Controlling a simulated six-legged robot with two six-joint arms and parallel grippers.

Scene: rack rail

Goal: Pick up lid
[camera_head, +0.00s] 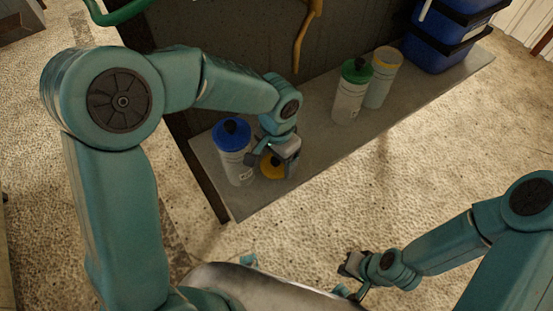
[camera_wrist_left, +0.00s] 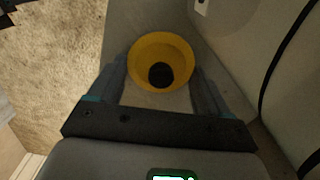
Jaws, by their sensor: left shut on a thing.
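The yellow lid (camera_head: 271,167) is at the near left part of the grey shelf, mostly hidden under my left gripper (camera_head: 276,160) in the head view. In the left wrist view the lid (camera_wrist_left: 160,62) is a yellow round piece with a dark knob (camera_wrist_left: 160,75) in its middle. The fingers of my left gripper (camera_wrist_left: 162,88) are on either side of it, shut on it. I cannot tell whether the lid touches the shelf. My right gripper (camera_head: 350,266) is at the lower right over the floor, away from the shelf; its fingers are too small to read.
A bottle with a blue lid (camera_head: 232,133) stands just left of my left gripper. A bottle with a green lid (camera_head: 351,92) and a lidless bottle with a yellowish rim (camera_head: 382,77) stand farther along the shelf (camera_head: 320,145). Blue bins (camera_head: 437,43) stand at its far end.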

